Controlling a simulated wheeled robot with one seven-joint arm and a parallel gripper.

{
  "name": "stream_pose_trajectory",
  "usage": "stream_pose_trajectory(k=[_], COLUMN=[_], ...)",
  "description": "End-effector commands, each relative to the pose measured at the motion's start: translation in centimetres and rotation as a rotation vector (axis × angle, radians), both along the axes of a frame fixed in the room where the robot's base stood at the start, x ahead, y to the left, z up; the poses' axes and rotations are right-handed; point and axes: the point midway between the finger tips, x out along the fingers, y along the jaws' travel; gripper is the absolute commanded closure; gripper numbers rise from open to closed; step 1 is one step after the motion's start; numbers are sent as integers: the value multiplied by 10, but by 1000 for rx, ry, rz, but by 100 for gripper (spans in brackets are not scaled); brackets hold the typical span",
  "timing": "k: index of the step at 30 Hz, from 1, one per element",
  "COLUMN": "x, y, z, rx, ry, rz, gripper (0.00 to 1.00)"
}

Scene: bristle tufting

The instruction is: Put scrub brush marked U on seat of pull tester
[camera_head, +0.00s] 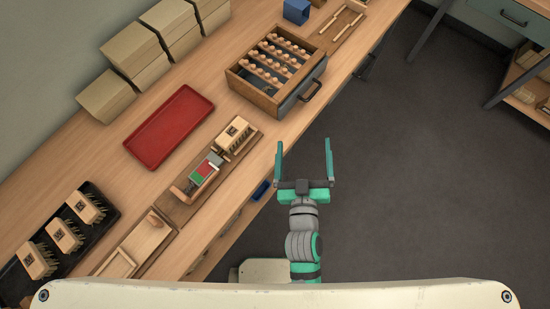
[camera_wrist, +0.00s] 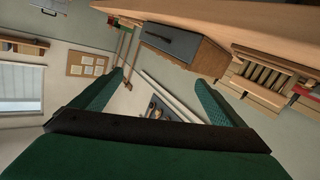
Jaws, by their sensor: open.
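Several wooden scrub brushes with dark marks show in the head view; I cannot read the letters. A top brush (camera_head: 84,207), a middle brush (camera_head: 64,236) and a bottom brush (camera_head: 38,260) are in a black tray (camera_head: 105,195) at the left. Another marked brush (camera_head: 235,133) sits at the upper end of a wooden device with a red and green gauge (camera_head: 203,172), which looks like the pull tester. My gripper (camera_head: 304,145) is open and empty, over the floor beside the bench's front edge. Its spread green fingers also show in the wrist view (camera_wrist: 160,95).
A red tray (camera_head: 169,127) lies empty behind the device. A wooden fixture (camera_head: 118,266) lies at lower left. Cardboard-coloured boxes (camera_head: 106,96) line the wall.

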Motion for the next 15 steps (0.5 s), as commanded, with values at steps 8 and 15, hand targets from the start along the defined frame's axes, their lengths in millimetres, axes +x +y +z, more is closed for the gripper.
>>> stream_pose_trajectory(k=[8, 15], x=[-93, -159], y=[36, 63], z=[-29, -29], rx=[76, 168], ry=[89, 129], rz=[51, 31], gripper=[6, 6])
